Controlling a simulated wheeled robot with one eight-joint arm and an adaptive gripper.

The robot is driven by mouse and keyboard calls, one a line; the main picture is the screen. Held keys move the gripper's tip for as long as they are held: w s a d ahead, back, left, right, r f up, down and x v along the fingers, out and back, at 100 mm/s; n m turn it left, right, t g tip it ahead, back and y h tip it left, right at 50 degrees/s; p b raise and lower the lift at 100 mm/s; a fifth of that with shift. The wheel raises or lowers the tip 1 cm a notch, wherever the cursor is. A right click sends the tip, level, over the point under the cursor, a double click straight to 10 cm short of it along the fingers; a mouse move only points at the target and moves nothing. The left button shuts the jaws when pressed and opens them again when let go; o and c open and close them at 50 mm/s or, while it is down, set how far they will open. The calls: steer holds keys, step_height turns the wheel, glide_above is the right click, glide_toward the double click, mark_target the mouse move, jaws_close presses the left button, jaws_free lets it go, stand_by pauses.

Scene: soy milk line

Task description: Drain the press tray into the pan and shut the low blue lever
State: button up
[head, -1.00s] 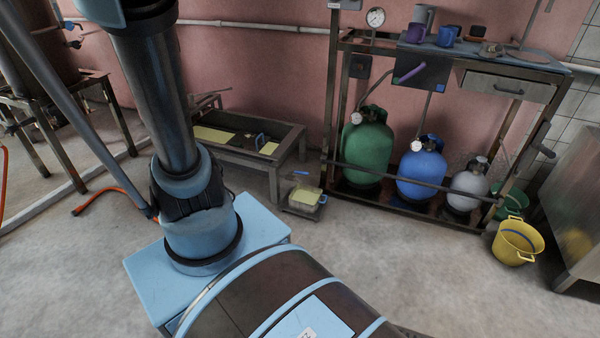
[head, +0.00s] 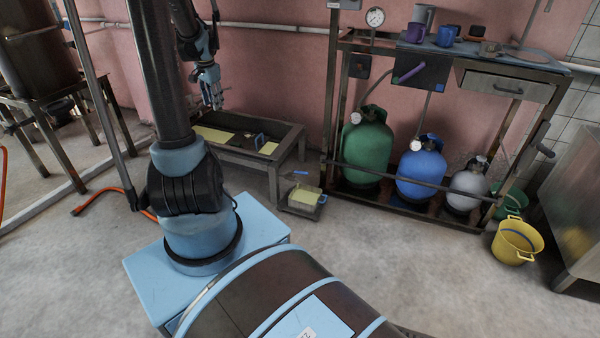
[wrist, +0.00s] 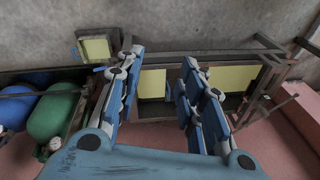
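The press tray (head: 287,137) is a long, dark metal tray on a low table by the pink wall. Pale yellow liquid shows in it in two patches, with a blue handle (head: 259,139) standing between them. The low blue lever (head: 299,173) sticks out at the tray's front right, above the small pan (head: 310,207), which also holds pale yellow. My gripper (head: 213,103) hangs above the tray's left part. In the wrist view my gripper (wrist: 158,68) is open and empty, its fingers spread with the tray beyond. The pan (wrist: 96,48) is at upper left there.
A metal rack with green (head: 366,146), blue (head: 421,167) and grey (head: 468,184) gas cylinders stands right of the tray. A yellow bucket (head: 517,242) is at the right. The concrete floor before the pan and rack is clear.

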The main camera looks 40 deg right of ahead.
steer(key=w+d+f+m, duration=0.25)
steer(key=d+f, duration=0.35)
steer(key=d, duration=0.5)
steer(key=m, duration=1.1)
glide_above(300, 172)
steer(key=s+a, duration=0.2)
steer(key=a, duration=0.1)
step_height(300, 172, down, 30)
steer(key=shift+g+h, duration=0.4)
steer(key=d+f, duration=0.1)
steer(key=f, duration=0.4)
steer(key=w+d+f, duration=0.1)
steer(key=f, duration=0.5)
steer(key=w+d+f, duration=0.1)
steer(key=f, duration=0.4)
steer(key=shift+d+f, duration=0.1)
steer(key=shift+f, duration=0.1)
jaws_close()
